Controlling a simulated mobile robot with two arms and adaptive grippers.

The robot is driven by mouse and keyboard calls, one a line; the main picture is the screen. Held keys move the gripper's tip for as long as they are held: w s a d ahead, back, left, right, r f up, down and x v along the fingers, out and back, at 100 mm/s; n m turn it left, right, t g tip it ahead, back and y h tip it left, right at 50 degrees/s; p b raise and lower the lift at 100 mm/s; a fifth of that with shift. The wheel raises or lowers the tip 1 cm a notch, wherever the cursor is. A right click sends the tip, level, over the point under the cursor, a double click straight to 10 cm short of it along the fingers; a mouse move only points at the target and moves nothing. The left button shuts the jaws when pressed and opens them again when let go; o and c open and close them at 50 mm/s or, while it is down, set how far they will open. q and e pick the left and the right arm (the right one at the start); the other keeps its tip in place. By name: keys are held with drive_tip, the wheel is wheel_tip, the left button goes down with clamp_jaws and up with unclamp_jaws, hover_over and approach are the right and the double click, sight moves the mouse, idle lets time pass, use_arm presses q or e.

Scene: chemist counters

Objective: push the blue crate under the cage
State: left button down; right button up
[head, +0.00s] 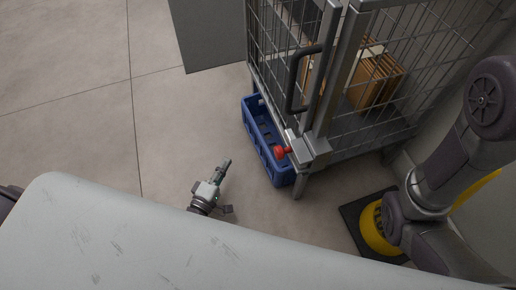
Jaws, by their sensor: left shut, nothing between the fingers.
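The blue crate (256,127) stands on the floor at the left side of the wire cage (287,55). Its right part is hidden beneath the cage's edge and the latch, and its left wall sticks out into the open. My left gripper (226,163) is shut and empty. It is low over the floor, to the left of the crate's near end, with a visible gap between them. Most of the left arm is hidden behind the pale surface in front. My right arm shows at the right, but its gripper is not in view.
A red knob (279,152) and grey latch (307,148) jut from the cage above the crate. A black handle (304,80) is on the cage door. Cardboard boxes (376,82) are inside. A yellow object (376,226) stands on a dark mat. Floor at left is clear.

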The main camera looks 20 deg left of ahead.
use_arm(q)
drive_tip(key=shift+s+a+f, duration=0.2)
drive_tip(key=shift+a+f, duration=0.2)
drive_tip(key=shift+f, duration=0.35)
drive_tip(key=shift+w+f+b, duration=0.15)
drive_tip(key=shift+w+b, duration=0.15)
drive_tip(key=shift+b, duration=0.05)
drive_tip(key=b, duration=0.4)
approach(252, 132)
drive_tip(key=w+a, duration=0.1)
drive_tip(key=w+a+r, duration=0.1)
drive_tip(key=shift+w+a, duration=0.15)
drive_tip(key=shift+w, duration=0.15)
drive_tip(key=w+d+b, duration=0.2)
drive_tip(key=shift+w+d+r, duration=0.15)
drive_tip(key=shift+w+d, duration=0.1)
drive_tip(key=shift+d, duration=0.05)
drive_tip(key=shift+w+d+r, duration=0.1)
drive_tip(key=shift+w+d, duration=0.15)
drive_tip(key=shift+d, duration=0.1)
drive_tip(key=shift+w+d+r, duration=0.1)
drive_tip(key=shift+d, duration=0.05)
